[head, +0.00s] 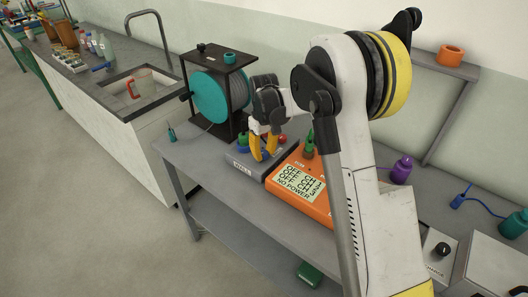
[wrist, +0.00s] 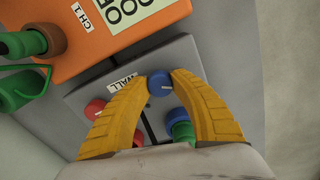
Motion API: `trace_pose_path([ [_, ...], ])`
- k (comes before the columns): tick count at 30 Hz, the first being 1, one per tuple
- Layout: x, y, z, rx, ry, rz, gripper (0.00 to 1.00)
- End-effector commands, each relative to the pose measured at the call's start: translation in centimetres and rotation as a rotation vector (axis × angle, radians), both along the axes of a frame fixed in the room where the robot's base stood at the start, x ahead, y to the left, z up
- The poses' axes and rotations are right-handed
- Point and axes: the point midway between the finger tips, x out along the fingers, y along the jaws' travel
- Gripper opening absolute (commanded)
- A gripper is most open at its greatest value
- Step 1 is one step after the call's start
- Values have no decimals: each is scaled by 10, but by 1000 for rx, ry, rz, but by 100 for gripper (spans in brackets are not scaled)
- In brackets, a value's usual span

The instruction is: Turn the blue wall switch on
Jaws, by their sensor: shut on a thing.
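The grey wall box (head: 242,168) carries a WALL label and stands on the bench; it also shows in the wrist view (wrist: 86,92). Its blue switch (wrist: 160,83) is a round knob with a pale mark on top. My gripper (wrist: 160,82) is shut on this knob, one yellow fingertip on either side. In the head view my gripper (head: 264,156) points down over the box, and the fingers hide the knob. A red knob (wrist: 95,108) sits to the left on the box, and a green plug (wrist: 182,130) is near the right finger.
An orange unit (head: 302,187) with a display reading OFF and NO POWER stands right beside the box. A teal reel (head: 209,97) in a black frame is behind. A purple bottle (head: 401,170) stands farther right. The floor at left is clear.

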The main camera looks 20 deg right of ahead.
Motion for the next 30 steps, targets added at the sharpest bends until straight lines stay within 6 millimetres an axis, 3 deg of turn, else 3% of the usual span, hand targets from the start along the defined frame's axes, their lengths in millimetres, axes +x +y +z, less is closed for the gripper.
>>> trace_pose_path([
  [30,0,0,0,0,1,-906,0],
])
